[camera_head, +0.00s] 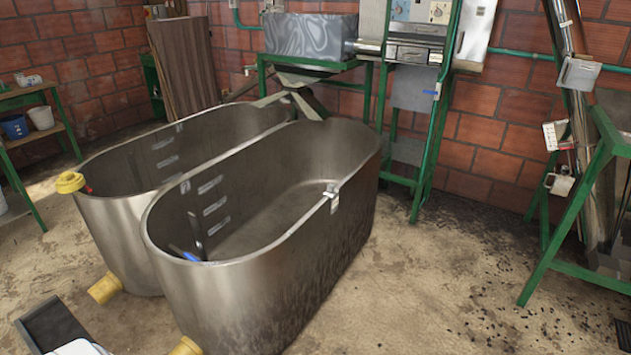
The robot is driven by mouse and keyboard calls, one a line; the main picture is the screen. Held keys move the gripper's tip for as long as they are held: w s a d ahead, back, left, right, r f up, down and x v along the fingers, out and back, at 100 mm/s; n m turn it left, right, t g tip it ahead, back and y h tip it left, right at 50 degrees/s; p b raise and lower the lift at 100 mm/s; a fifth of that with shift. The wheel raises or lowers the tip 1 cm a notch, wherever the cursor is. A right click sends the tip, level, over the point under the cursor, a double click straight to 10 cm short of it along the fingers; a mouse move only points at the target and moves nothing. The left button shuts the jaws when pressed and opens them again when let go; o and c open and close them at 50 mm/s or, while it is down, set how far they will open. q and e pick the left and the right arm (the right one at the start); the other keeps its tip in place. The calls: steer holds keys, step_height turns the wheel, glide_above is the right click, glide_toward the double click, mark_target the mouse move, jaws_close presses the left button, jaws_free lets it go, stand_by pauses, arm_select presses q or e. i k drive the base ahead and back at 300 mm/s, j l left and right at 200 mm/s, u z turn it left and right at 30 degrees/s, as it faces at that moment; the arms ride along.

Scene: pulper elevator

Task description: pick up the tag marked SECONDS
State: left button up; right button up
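No tag with a readable SECONDS marking shows in the head view. A small white card-like piece with reddish marks (556,135) is on the machine at the right, but its writing is too small to read. A small pale piece (332,193) is on the right inner rim of the nearer steel tub (270,284); I cannot tell whether it is a tag or a fitting.
A second steel tub (118,225) stands behind the nearer one. Green-framed machinery (432,130) stands at the back wall, and a green stand (545,262) at the right. A shelf with buckets (40,117) is at the left. Dirt floor (440,290) is open right of the tubs.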

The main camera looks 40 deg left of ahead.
mark_target(331, 192)
steer(key=i+u, duration=0.3)
steer(key=i, duration=0.2)
steer(key=i+u, duration=0.25)
steer(key=i, duration=0.2)
steer(key=i+l+u, duration=0.3)
steer(key=i, duration=0.2)
steer(key=j, duration=0.1)
